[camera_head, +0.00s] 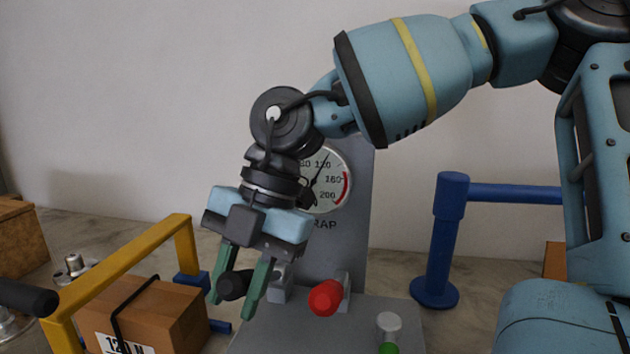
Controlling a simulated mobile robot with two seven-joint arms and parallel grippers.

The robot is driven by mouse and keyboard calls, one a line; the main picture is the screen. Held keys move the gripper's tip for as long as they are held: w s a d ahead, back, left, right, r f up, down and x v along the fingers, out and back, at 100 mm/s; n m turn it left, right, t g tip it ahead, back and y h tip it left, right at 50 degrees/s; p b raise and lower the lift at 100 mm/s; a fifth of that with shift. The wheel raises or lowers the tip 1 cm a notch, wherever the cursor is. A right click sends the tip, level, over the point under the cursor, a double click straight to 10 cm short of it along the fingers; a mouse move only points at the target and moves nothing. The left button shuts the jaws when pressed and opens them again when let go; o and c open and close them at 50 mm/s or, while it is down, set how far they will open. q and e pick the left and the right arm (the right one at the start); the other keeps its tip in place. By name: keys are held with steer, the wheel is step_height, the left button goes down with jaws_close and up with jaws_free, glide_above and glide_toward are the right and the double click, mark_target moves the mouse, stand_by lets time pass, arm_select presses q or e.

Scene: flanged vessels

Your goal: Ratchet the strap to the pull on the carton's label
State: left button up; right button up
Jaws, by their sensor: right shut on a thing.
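The brown carton (160,312) stands at the lower left with a thin black strap (128,298) around it. Its white label (112,343) is partly cut off by the frame; I read "12" and an "N", with the strap crossing it. My right gripper (231,300) points down with its green fingers shut on a black handle (234,285) beside the grey stand (345,240). A round gauge (331,182) on the stand is partly hidden by my wrist; its needle points up and right, just past 120. My left gripper is not in view.
A yellow frame (120,262) spans the carton. A red knob (325,297) and a white-capped post (389,325) are right of my gripper. A blue post with a rail (447,235) stands farther right. A black-ended bar (25,297) enters at left.

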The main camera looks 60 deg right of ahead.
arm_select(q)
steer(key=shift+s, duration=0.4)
arm_select(e)
steer(key=shift+w+r, duration=0.2)
steer(key=shift+r, duration=0.15)
steer(key=o, duration=1)
steer(key=shift+s+d+f, duration=0.1)
steer(key=shift+s+d, duration=0.05)
steer(key=shift+s, duration=0.1)
steer(key=shift+o, duration=0.2)
steer(key=shift+d+r+p, duration=0.1)
steer(key=shift+r+p, duration=0.2)
steer(key=p+v, duration=0.2)
steer(key=v, duration=0.1)
steer(key=shift+p+v, duration=1)
steer(key=shift+v, duration=0.1)
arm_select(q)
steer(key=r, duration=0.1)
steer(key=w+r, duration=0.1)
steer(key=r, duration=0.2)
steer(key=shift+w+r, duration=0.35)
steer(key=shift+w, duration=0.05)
arm_select(e)
steer(key=shift+s, duration=0.1)
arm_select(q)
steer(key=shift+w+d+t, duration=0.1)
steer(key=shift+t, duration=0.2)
